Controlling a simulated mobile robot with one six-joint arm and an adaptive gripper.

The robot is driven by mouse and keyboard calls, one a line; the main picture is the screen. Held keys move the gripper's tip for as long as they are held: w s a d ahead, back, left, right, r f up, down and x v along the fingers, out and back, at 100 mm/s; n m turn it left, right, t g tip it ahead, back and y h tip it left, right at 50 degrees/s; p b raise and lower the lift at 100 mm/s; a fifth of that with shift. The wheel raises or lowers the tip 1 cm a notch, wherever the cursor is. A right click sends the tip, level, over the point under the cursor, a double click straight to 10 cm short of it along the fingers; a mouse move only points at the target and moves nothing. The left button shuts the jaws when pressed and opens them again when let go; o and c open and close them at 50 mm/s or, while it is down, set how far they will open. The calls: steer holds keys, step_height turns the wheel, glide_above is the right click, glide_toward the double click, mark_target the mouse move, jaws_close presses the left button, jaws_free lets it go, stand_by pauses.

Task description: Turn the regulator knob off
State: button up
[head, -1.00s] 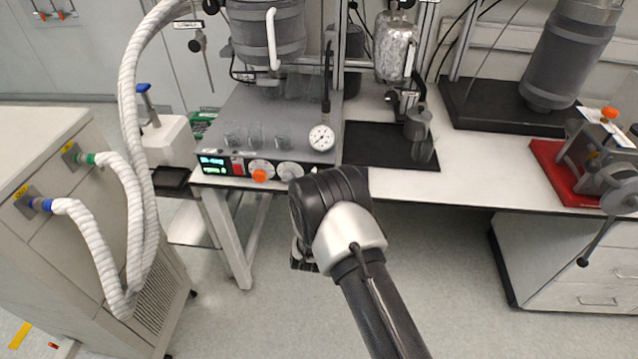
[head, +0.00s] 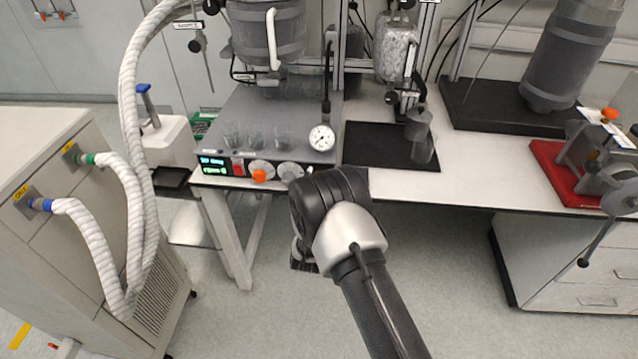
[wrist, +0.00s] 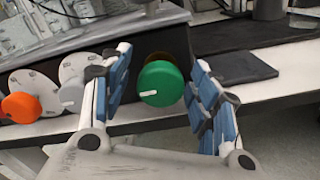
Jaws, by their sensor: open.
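A round green knob (wrist: 161,83) with a white pointer mark is on the dark front of the reactor base in the wrist view. The pointer points left. My gripper (wrist: 160,66) is open, with its blue-padded fingers on either side of the green knob. A gap shows between the knob and each finger. A grey knob (wrist: 75,72) and an orange knob (wrist: 20,107) on pale dials sit left of the fingers. They also show in the head view as the grey knob (head: 287,171) and the orange knob (head: 259,176). My arm hides the green knob there.
The reactor base (head: 265,115) carries a pressure gauge (head: 321,138), a lit display (head: 213,165) and several glass vessels. A black mat (head: 375,150) lies to its right. White hoses (head: 130,150) run at left. Floor is open before the bench.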

steer(key=shift+s, duration=0.1)
steer(key=s, duration=1.1)
steer(key=shift+s+a, duration=0.2)
steer(key=shift+s, duration=0.2)
